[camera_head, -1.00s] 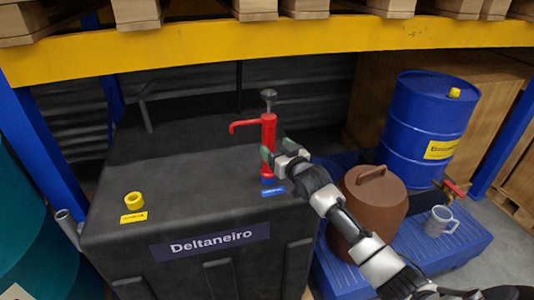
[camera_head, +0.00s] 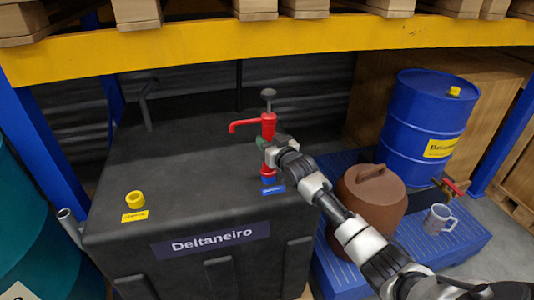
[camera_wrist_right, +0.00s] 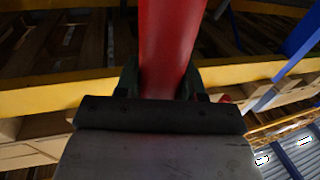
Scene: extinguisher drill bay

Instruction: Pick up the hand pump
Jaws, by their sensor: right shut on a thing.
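The red hand pump (camera_head: 268,127) stands upright on the right part of the black tank's top, with its spout pointing left and a grey knob on top. Its foot is at a blue fitting (camera_head: 268,181) on the tank. My right gripper (camera_head: 265,145) is shut on the pump's body, below the spout. In the right wrist view the red pump body (camera_wrist_right: 170,45) rises between the dark fingers (camera_wrist_right: 160,85). My left gripper is not in view.
The black tank (camera_head: 140,190) carries a yellow cap (camera_head: 135,199) at its front left. A brown lidded jug (camera_head: 368,205), a grey mug (camera_head: 438,219) and a blue drum (camera_head: 428,120) stand on a blue pallet (camera_head: 465,240) at right. A yellow shelf beam (camera_head: 270,45) crosses above the pump.

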